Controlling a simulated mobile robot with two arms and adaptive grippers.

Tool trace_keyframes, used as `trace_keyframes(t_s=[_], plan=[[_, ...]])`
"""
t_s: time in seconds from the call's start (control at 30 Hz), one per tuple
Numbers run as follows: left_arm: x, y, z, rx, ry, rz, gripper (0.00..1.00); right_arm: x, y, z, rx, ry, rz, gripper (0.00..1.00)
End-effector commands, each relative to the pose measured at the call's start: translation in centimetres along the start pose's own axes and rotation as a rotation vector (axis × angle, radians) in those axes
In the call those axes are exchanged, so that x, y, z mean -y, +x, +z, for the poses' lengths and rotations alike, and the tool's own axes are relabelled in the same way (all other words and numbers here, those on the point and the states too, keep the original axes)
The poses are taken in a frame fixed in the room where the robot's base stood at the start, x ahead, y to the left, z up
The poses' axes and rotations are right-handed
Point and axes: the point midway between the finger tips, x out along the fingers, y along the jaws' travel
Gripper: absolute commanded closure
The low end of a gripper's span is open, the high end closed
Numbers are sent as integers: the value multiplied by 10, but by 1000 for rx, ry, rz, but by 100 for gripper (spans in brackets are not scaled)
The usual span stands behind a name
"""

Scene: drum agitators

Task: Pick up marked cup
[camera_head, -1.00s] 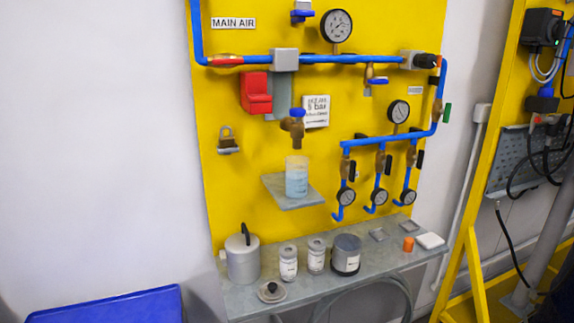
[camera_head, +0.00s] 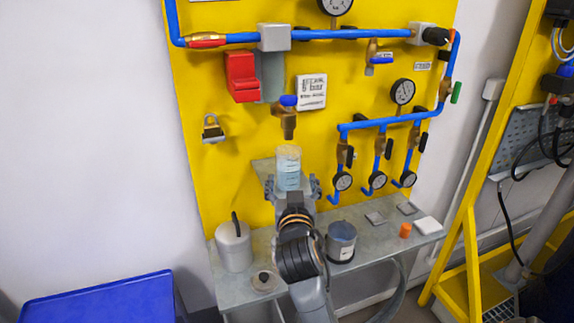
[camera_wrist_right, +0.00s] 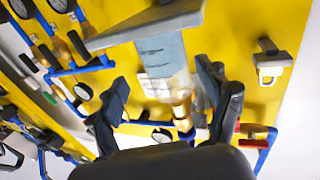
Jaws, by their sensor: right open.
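The marked cup (camera_head: 288,164) is clear, with pale blue contents and faint marks. It stands upright on a small grey shelf (camera_head: 263,168) on the yellow panel, below a brass tap (camera_head: 287,122). My right gripper (camera_head: 292,187) is open in front of the cup, its fingers spread to either side of the cup's lower part. In the right wrist view, which looks upside down, the cup (camera_wrist_right: 165,60) shows between and beyond the open fingers. Whether they touch it I cannot tell. My left gripper is not in view.
A grey bench (camera_head: 375,232) below holds a lidded can (camera_head: 233,246), a dark-topped jar (camera_head: 341,243), a round lid (camera_head: 264,281) and an orange piece (camera_head: 405,230). My right arm hides part of it. Blue pipes and gauges (camera_head: 343,181) are close on the right.

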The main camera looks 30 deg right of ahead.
Motion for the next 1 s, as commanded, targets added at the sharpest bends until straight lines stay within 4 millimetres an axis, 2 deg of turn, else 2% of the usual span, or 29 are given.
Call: trace_keyframes(t_s=[0.1,0.37,0.57,0.7,1.0], plan=[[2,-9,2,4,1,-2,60,0,21,-3,0,-3,1,23],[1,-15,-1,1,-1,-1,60,1,41,-2,2,-1,0,23],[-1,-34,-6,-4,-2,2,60,8,68,-8,1,-2,0,23],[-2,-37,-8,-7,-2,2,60,8,84,-5,1,-2,0,23],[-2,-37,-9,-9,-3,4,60,8,88,-3,1,0,0,23]])
